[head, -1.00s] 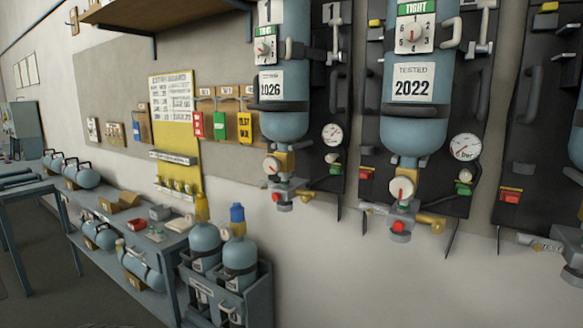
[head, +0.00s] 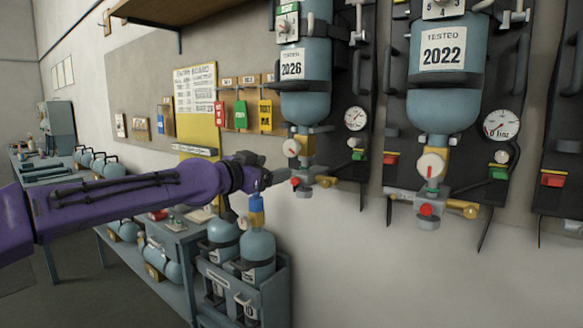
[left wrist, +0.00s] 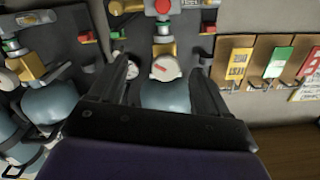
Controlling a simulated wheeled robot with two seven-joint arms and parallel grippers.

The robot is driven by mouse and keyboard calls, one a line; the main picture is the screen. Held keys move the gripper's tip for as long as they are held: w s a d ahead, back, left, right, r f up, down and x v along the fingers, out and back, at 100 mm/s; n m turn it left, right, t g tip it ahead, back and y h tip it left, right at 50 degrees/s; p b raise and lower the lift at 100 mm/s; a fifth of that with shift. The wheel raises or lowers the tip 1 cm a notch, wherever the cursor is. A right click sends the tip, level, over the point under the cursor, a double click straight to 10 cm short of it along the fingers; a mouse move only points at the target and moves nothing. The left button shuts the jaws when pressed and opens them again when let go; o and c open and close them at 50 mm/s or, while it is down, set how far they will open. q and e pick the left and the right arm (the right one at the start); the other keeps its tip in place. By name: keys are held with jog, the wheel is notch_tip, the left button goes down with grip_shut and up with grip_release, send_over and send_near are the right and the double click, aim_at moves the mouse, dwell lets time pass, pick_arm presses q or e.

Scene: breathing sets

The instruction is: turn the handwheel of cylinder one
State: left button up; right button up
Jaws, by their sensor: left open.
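Cylinder one (head: 304,95) is the blue cylinder with the 2026 label, hanging valve-down on a dark wall panel. Its pale round handwheel (head: 291,148) with a red mark sits on the brass valve below it. A red knob (head: 295,182) is lower down. My left gripper (head: 272,180) reaches in from the left, just below and left of the handwheel. In the left wrist view, the open fingers of the left gripper (left wrist: 160,66) stand either side of the handwheel (left wrist: 166,69), apparently without touching it. My right gripper is not in view.
A second cylinder (head: 445,85) labelled 2022 hangs to the right with its own valve. A pressure gauge (head: 355,118) is beside cylinder one. Coloured tags (head: 241,115) hang on the wall at left. Below my arm, cylinders stand in a grey rack (head: 268,300) beside a bench.

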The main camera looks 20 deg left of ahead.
aim_at(289, 148)
pick_arm(q)
jog(key=shift+m+t+h, duration=0.3)
jog(key=w+r+p, duration=0.1)
jog(key=w, duration=0.2)
jog(key=w+d+r+p, duration=0.1)
jog(key=w, duration=0.1)
jog(key=w+d+r+p, duration=0.1)
jog(key=w+p, duration=0.1)
jog(key=w, duration=0.1)
jog(key=shift+w+d+r, duration=0.1)
jog(key=shift+w+r, duration=0.2)
jog(key=shift+r, duration=0.05)
jog(key=shift+w+d+f, duration=0.1)
jog(key=shift+w+d, duration=0.1)
jog(key=shift+w, duration=0.15)
jog(key=c, duration=1)
